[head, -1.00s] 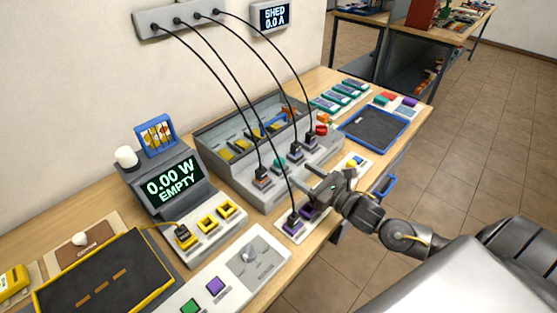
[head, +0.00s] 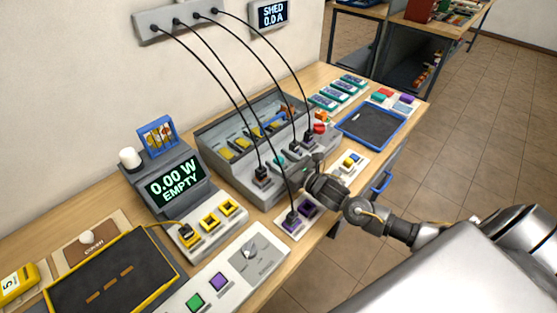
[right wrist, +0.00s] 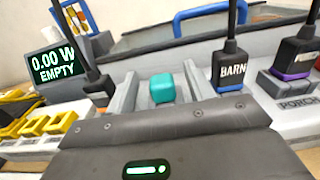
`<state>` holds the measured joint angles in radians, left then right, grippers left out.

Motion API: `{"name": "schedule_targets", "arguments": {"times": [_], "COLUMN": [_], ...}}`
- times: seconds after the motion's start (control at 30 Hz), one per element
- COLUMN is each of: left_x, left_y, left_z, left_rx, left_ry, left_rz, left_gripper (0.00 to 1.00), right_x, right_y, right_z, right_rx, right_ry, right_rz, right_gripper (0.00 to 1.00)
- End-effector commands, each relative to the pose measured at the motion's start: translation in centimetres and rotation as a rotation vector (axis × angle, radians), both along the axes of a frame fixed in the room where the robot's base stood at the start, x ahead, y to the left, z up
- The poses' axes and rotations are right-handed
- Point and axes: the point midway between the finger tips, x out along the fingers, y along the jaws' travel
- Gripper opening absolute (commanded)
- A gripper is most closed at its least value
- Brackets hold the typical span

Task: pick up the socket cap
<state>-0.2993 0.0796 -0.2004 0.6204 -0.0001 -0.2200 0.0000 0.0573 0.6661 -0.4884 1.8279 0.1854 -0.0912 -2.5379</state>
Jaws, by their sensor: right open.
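The teal socket cap (right wrist: 162,88) is a small rounded block on the grey socket unit. It shows in the right wrist view between my right gripper's two fingers (right wrist: 161,90), with gaps visible at its sides. In the head view the cap (head: 280,161) is a small teal spot between two black plugs, left of my right gripper (head: 306,168). The right gripper is open and reaches in from the right at the front of the unit. Whether the fingers reach down beside the cap is hard to tell. My left gripper is not in view.
A plug marked BARN (right wrist: 229,70) stands close right of the fingers; another black plug (right wrist: 97,85) stands at their left. Their cables rise to the wall. A purple-banded plug (right wrist: 297,57) is farther right. A blue-rimmed tray (head: 372,127) lies on the bench's right.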

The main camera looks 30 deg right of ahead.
Motion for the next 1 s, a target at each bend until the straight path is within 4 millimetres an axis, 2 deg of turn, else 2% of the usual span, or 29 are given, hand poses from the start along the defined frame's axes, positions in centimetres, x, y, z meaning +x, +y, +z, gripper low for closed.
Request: {"name": "schedule_targets", "arguments": {"times": [0.1,0.47,0.77,1.0], "left_x": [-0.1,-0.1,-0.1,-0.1], "left_y": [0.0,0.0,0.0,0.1], "left_z": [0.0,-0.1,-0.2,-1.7], "left_rx": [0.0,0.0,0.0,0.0], "left_ry": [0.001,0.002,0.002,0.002], "left_rz": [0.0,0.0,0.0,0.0], "left_gripper": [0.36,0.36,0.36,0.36], "right_x": [0.0,0.0,0.0,0.0], "right_y": [0.0,0.0,0.0,-0.1], "right_z": [0.0,0.0,0.2,2.3], "right_rx": [0.0,0.0,0.0,-0.001], "right_ry": [0.0,0.0,-0.001,-0.008], "right_rz": [0.0,0.0,0.0,0.001], "right_gripper": [0.51,0.05,0.05,0.05]}}
